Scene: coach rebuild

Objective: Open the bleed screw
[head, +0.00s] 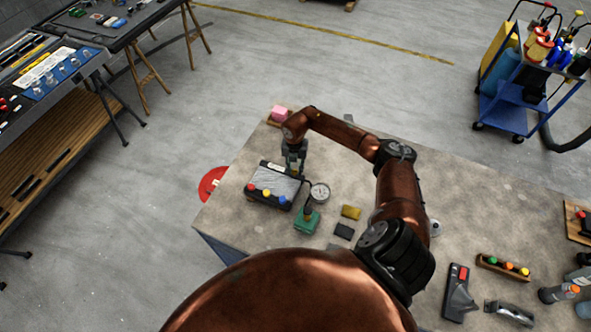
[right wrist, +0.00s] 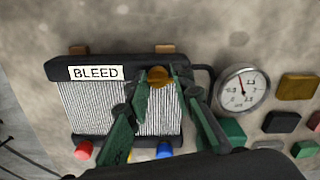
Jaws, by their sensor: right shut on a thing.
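A black-framed radiator (head: 267,197) with a silver finned core lies on the workbench; it fills the left of the right wrist view (right wrist: 90,105). A white label reading BLEED (right wrist: 96,73) is on its top bar. The brass bleed screw (right wrist: 158,76) sits on that bar, right of the label. My right gripper (head: 296,168) reaches down at the radiator's far edge. In the right wrist view its green fingers (right wrist: 162,80) stand on either side of the screw and are shut on it. The screw is hidden in the head view. My left gripper is not in view.
A pressure gauge (right wrist: 243,90) on a green base (head: 306,221) stands close right of the radiator. Red, yellow and blue caps line the radiator's near edge. Yellow (head: 351,212) and dark (head: 344,231) blocks lie further right.

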